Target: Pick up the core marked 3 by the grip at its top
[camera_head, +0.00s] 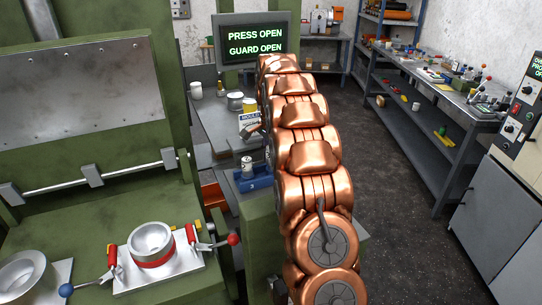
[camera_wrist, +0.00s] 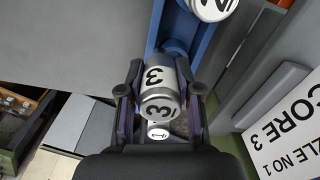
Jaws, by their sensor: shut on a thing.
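The core marked 3 (camera_wrist: 158,103) is a pale metallic cylinder with a dark band and black 3s on it, in the middle of the wrist view. My gripper (camera_wrist: 160,78) has a dark finger on each side of it and is shut on it. I cannot tell whether its base touches anything below. In the head view my arm hides the gripper.
A card reading CORE 3 (camera_wrist: 288,125) lies at the right of the wrist view. The head view shows the blue rack (camera_head: 254,184) with a small core, the green press (camera_head: 95,225) with a red-banded ring (camera_head: 152,262), and a screen (camera_head: 253,40) reading PRESS OPEN, GUARD OPEN. Floor (camera_head: 410,220) is clear at right.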

